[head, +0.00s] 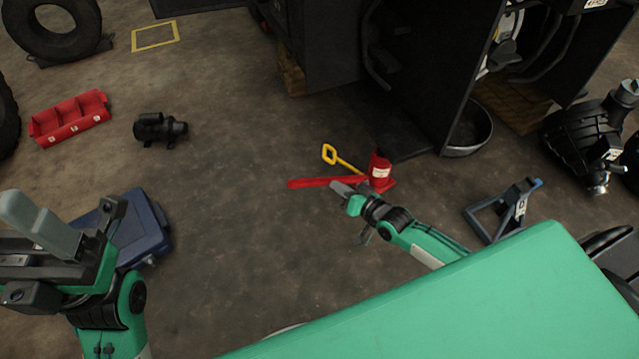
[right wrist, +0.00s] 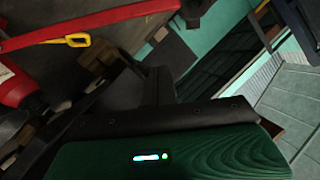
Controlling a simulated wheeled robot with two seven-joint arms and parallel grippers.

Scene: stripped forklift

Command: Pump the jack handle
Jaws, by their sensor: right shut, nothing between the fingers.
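The red bottle jack (head: 381,170) stands on the floor near the middle of the head view, with a pale label on its body. Its long red handle (head: 312,183) reaches out to the left, low over the floor. My right gripper (head: 341,190) is shut and empty, its fingertips right by the handle; I cannot tell whether they touch it. In the right wrist view the red handle (right wrist: 95,24) crosses the top left and the jack body (right wrist: 14,88) shows at the left edge. My left gripper (head: 40,225) is at the far left, away from the jack; its jaw gap is unclear.
A yellow-handled tool (head: 341,158) lies just behind the jack handle. The dark forklift body (head: 330,50) stands behind. A blue jack stand (head: 490,215) is at right, a blue case (head: 145,230) at left, a red bin (head: 70,118) farther back. Floor left of the jack is clear.

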